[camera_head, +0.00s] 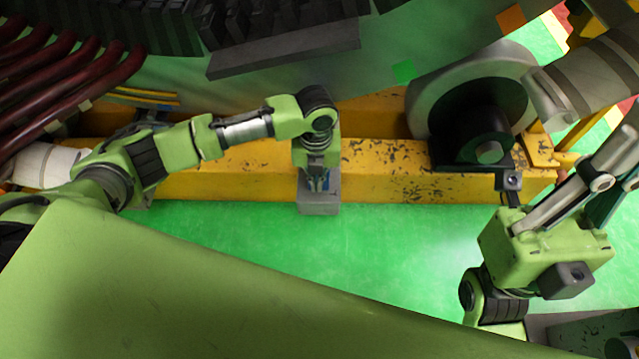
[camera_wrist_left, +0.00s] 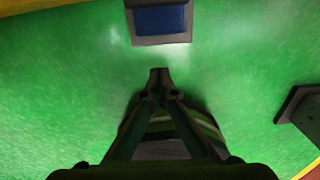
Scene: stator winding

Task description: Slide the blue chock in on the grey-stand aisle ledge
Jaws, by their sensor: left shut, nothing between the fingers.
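The blue chock (camera_wrist_left: 160,20) sits on top of a grey stand (camera_wrist_left: 160,41) at the top edge of the left wrist view. In the head view a bit of blue shows by my left fingers, above the grey stand (camera_head: 318,208) at the yellow beam's front edge. My left gripper (camera_head: 319,186) points down there, shut and empty. In the left wrist view its closed fingertips (camera_wrist_left: 160,73) appear below the stand, apart from the chock in the picture. My right gripper (camera_head: 608,170) is at the right side of the head view; its fingertips are unclear.
The scuffed yellow beam (camera_head: 235,172) runs along behind the stand. A large grey wheel with a dark motor (camera_head: 478,115) stands on its right. Dark red pipes (camera_head: 75,85) are at the upper left. Green floor (camera_head: 400,240) is open in front. A dark grey block (camera_wrist_left: 303,110) is at the right.

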